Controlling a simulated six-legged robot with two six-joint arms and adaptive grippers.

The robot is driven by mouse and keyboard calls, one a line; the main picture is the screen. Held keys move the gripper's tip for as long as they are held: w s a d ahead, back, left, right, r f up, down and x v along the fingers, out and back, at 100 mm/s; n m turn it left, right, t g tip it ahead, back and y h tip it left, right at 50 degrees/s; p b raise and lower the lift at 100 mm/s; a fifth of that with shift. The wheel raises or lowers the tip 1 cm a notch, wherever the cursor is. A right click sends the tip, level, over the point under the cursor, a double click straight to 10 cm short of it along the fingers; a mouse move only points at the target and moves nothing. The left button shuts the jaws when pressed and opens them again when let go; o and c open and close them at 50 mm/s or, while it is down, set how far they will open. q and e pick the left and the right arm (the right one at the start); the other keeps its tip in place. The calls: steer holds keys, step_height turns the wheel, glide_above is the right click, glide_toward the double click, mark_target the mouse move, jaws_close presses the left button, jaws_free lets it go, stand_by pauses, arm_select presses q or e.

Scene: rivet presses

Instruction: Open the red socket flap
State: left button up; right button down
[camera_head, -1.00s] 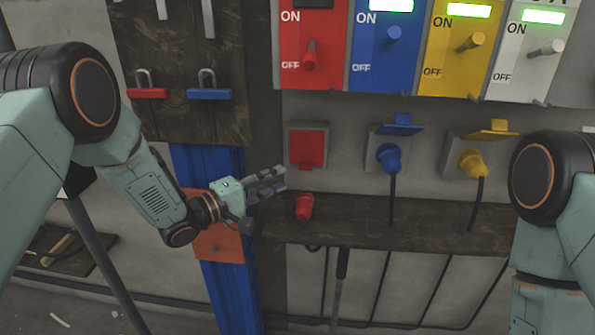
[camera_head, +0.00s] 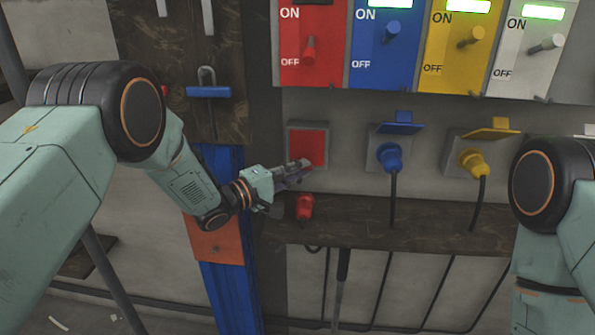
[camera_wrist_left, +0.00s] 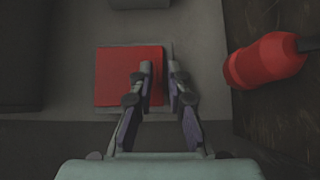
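The red socket flap (camera_head: 305,146) lies flat over its grey socket on the wall, below the red switch panel. It also shows in the left wrist view (camera_wrist_left: 113,78). My left gripper (camera_head: 306,168) is at the flap's lower edge in the head view. In the left wrist view the two fingers (camera_wrist_left: 159,75) are apart with a narrow gap and nothing visibly held. One fingertip overlaps the red flap and the other is just past its edge, over the grey frame. Contact cannot be told. My right gripper is out of view.
A red plug (camera_head: 304,207) stands on the brown shelf (camera_head: 350,215) below the flap, close to my left gripper. The blue plug (camera_head: 389,157) and yellow plug (camera_head: 472,162) sit in sockets with raised flaps. The red switch panel (camera_head: 309,45) is above.

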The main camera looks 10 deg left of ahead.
arm_select(q)
jaws_close()
stand_by(0.3)
